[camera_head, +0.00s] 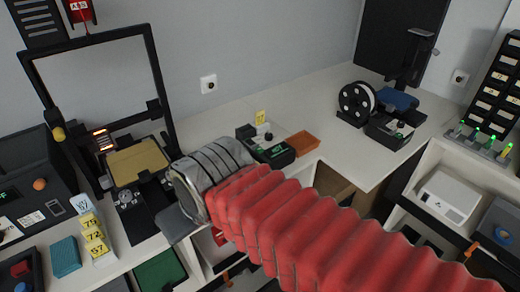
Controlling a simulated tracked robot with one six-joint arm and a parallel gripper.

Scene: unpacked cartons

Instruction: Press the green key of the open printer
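An open-frame printer (157,98) stands on the left of the worktop, with a tan bed (137,161) and a small orange-lit display (102,140). A smaller open printer (389,130) with a blue plate (397,98) stands at the back right and shows a small green-lit spot (400,124). I cannot tell whether that spot is a key, and no green key is clear on the left printer. My red-sleeved arm reaches from the lower right to the left. My gripper (178,222) is at its grey end, just right of the left printer's base; its fingers cannot be made out.
A black device with a green display (275,151) and an orange tray (302,142) sit mid-worktop. A white-and-black spool (358,101) stands beside the right printer. Yellow number tags (93,234) and a teal block (66,257) lie at the lower left. The worktop is clear behind the middle device.

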